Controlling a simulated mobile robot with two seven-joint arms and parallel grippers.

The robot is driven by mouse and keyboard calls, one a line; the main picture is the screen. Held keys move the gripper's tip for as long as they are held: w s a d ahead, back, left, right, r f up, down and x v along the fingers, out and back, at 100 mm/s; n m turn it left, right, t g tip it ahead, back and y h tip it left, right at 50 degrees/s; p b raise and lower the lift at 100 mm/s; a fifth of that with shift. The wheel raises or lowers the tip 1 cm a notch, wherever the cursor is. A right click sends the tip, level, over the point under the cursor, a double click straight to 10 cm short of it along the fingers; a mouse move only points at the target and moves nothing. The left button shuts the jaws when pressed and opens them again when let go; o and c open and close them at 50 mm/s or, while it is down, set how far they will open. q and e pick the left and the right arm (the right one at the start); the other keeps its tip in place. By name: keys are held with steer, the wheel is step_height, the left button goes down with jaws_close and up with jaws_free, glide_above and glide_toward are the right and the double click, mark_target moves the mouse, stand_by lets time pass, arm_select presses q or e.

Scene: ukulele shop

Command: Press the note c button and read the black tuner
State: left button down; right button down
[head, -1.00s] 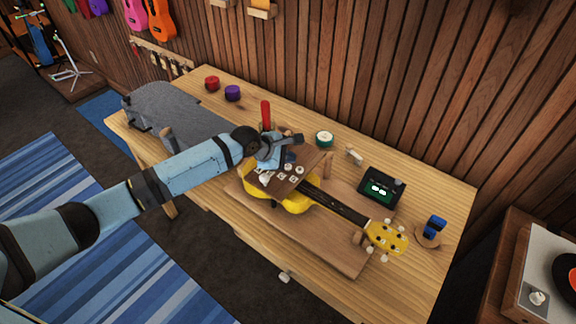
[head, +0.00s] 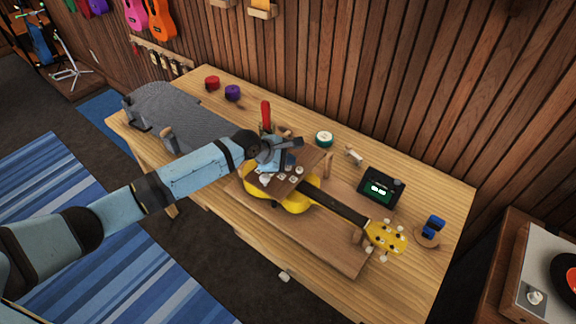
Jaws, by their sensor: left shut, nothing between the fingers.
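The yellow ukulele (head: 312,194) lies on a wooden board on the workbench, its headstock (head: 386,238) toward the lower right. A brown panel with several white lettered buttons (head: 281,177) sits over its body; the letters are too small to read. The black tuner (head: 381,187) stands to the right of the panel with a lit green screen; its marks are too small to read. My left gripper (head: 273,167) is shut, pointing down at the panel's left part. Its fingertips hide part of the panel, and I cannot tell whether they touch a button. My right gripper is out of view.
A red-handled tool (head: 266,113) stands close behind my left gripper. A green and white roll (head: 324,139), a red roll (head: 212,83) and a purple roll (head: 232,93) sit along the back. A blue clip-like object (head: 434,225) is near the right edge.

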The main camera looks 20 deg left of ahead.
arm_select(q)
steer(key=shift+f, duration=0.5)
stand_by(0.3)
steer(key=shift+s+f, duration=0.2)
steer(key=shift+f, duration=0.35)
stand_by(0.4)
steer(key=shift+w+r+p, duration=0.1)
steer(key=shift+r+p, duration=0.45)
steer(key=shift+p, duration=0.3)
steer(key=shift+a+r+p, duration=0.2)
steer(key=shift+r+p, duration=0.35)
steer(key=shift+r, duration=0.1)
steer(key=shift+d, duration=0.1)
steer(key=shift+w, duration=0.1)
